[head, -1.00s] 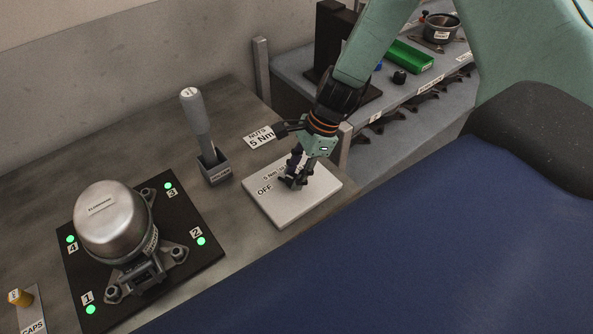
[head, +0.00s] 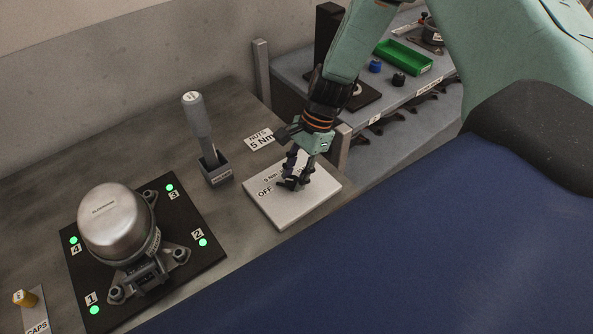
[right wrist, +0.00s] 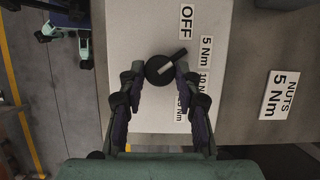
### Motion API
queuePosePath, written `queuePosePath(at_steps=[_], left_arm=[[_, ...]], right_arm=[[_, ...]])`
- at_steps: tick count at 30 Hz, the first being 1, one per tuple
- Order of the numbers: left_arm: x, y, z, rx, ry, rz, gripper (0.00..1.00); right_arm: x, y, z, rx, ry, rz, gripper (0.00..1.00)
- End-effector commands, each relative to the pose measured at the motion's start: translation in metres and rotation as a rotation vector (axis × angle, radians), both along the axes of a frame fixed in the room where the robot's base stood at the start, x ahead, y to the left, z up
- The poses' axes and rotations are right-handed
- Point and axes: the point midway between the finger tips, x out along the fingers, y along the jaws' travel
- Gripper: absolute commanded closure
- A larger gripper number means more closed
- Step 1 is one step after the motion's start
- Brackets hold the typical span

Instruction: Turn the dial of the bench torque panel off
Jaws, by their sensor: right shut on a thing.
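The bench torque panel (head: 283,212) is a pale flat box on the bench, marked OFF and with Nm values. The pointer slants up and right, toward the 5 Nm label (right wrist: 205,52) rather than straight at OFF (right wrist: 187,22).
A grey-handled tool (head: 201,125) stands in a holder left of the panel. A domed metal compressor (head: 115,226) sits on a black plate (head: 190,262) with lit green lamps. A post (head: 342,150) and a shelf with a green tray (head: 402,57) lie behind.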

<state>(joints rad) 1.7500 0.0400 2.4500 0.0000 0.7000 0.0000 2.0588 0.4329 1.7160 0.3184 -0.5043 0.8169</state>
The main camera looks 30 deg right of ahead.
Motion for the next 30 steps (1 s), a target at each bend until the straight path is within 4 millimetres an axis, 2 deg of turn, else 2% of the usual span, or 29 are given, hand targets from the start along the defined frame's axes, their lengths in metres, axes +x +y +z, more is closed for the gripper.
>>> queuePosePath(at_steps=[6, 15, 30], left_arm=[[-0.0001, 0.0000, 0.0030, 0.000, 0.000, 0.000, 0.60], [-0.0001, 0.0000, 0.0032, 0.000, 0.000, 0.000, 0.60], [0.0000, 0.0000, 0.0031, 0.000, 0.000, 0.000, 0.60]], right_arm=[[0.0020, 0.0009, 0.0008, 0.000, 0.000, 0.170, 0.98], [0.0034, 0.0015, 0.0007, 0.001, 0.000, 0.332, 0.98], [0.0034, 0.0016, 0.0008, 0.002, -0.001, 0.398, 0.98]])
